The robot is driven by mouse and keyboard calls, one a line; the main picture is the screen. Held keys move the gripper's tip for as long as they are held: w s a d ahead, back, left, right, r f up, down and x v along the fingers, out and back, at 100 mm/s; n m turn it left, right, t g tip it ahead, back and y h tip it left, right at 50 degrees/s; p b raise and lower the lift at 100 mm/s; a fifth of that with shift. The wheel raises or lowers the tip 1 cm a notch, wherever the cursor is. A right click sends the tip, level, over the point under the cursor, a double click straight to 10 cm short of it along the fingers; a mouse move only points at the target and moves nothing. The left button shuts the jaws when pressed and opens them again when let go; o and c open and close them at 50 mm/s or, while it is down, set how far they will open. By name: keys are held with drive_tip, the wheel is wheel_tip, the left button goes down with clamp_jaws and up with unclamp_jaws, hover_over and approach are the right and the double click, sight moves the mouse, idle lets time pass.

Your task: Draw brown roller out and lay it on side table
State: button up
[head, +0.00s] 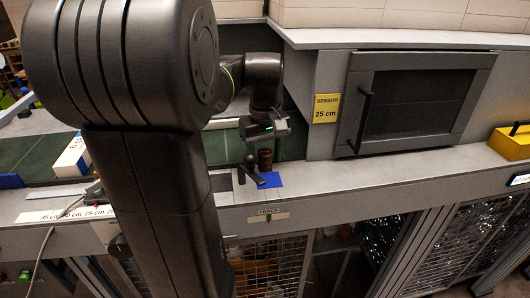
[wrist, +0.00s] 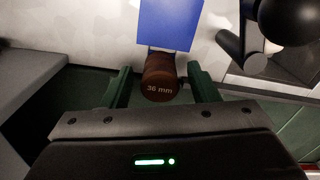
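The brown roller (head: 265,159) stands at the edge of the grey ledge, beside a blue patch (head: 270,180). In the wrist view the brown roller (wrist: 161,82) shows its round end marked "36 mm". My gripper (head: 265,136) is above the roller in the head view. In the wrist view the two green fingers of my gripper (wrist: 160,70) are spread on either side of the roller, with a gap on each side. The gripper is open and holds nothing. I cannot make out a side table for certain.
A black ball-ended lever (head: 250,164) stands just left of the roller. A green belt (head: 35,153) carries a white ream (head: 72,157) at left. A grey windowed door (head: 415,98) and a yellow box (head: 512,142) are at right. The ledge between them is clear.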

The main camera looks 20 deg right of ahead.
clamp_jaws()
drive_tip(key=shift+r+p, duration=2.55)
drive_tip(key=shift+r, duration=0.3)
drive_tip(key=shift+r+p, duration=1.6)
drive_tip(key=shift+r, duration=0.35)
